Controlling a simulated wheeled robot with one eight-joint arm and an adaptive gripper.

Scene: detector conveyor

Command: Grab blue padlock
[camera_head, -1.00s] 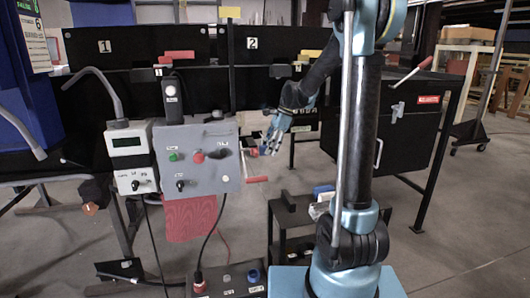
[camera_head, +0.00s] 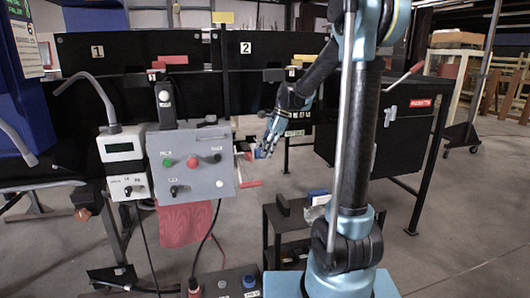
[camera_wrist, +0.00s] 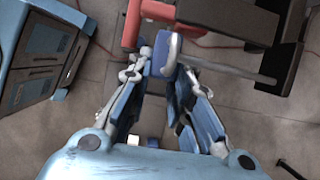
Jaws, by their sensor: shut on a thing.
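The blue padlock (camera_wrist: 166,54) is between the fingertips of my gripper (camera_wrist: 168,66) in the wrist view. The fingers are closed in on its sides. A pale metal part, probably its shackle, shows to the right beside a red part. In the head view my gripper (camera_head: 267,146) points down just right of the grey control box (camera_head: 205,160), with a small patch of the padlock (camera_head: 260,154) at its tips. Whether the padlock is still attached to the red part (camera_wrist: 132,22) is unclear.
A red-handled lever (camera_head: 249,184) sticks out by the box's lower right side. A low black stand (camera_head: 284,213) with a blue-and-white item is below my gripper. Black conveyor panels (camera_head: 190,80) stand behind.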

